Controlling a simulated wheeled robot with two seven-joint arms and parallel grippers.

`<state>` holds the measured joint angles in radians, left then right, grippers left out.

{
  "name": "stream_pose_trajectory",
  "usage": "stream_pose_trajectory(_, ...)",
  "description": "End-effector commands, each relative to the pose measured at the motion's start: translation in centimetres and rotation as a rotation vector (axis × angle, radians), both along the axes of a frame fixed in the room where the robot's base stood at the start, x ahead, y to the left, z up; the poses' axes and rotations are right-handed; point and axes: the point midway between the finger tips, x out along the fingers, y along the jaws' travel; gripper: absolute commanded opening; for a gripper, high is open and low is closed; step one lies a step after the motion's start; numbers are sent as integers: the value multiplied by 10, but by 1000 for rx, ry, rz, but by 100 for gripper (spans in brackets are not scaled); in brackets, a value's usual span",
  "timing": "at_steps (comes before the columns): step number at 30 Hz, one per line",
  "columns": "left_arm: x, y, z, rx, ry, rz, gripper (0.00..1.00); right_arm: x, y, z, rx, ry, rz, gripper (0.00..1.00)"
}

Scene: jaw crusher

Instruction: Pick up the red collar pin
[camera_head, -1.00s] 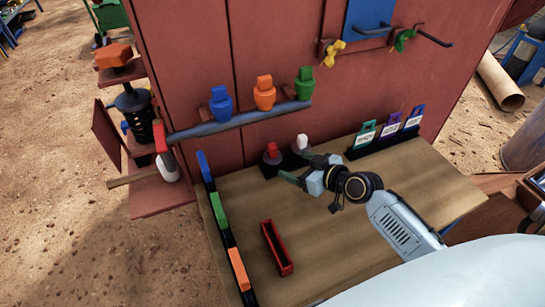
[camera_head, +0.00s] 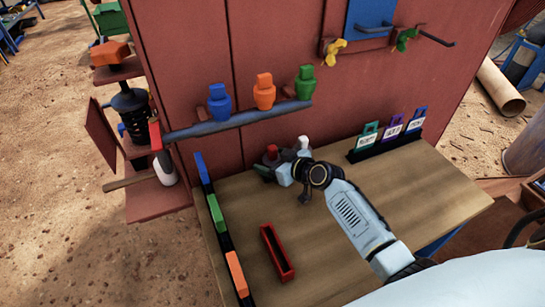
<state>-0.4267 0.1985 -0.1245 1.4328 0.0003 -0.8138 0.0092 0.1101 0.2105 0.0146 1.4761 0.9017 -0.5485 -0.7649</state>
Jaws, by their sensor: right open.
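The red collar pin (camera_head: 271,151) stands at the back of the wooden table, close to the red wall. Only its red top shows clearly; its lower part is hidden behind my gripper. My right gripper (camera_head: 268,169) is open, with its fingers at the pin's lower part in this view. I cannot tell whether they touch it. A white-topped pin (camera_head: 303,143) stands just right of the red one. My left gripper is not in view.
An empty red tray (camera_head: 268,238) lies on the table (camera_head: 330,240). A strip with blue, green (camera_head: 216,212) and orange blocks runs along the left edge. Labelled tags (camera_head: 393,130) stand at the back right. A grey rail (camera_head: 240,119) with blue, orange and green pieces hangs above.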

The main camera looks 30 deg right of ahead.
Motion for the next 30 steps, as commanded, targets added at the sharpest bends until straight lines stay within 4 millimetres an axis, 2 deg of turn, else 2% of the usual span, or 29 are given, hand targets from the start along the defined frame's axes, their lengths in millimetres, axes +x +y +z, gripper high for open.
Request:
stream_pose_trajectory(4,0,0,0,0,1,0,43,0,0,0,0,0,0,76)
stream_pose_trajectory(5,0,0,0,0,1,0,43,0,0,0,0,0,0,73)
stream_pose_trajectory(15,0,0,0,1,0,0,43,0,0,0,0,0,0,29)
stream_pose_trajectory(17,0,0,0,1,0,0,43,0,0,1,0,-2,-1,23)
stream_pose_trajectory(30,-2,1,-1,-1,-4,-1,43,0,0,8,1,-3,-1,23)
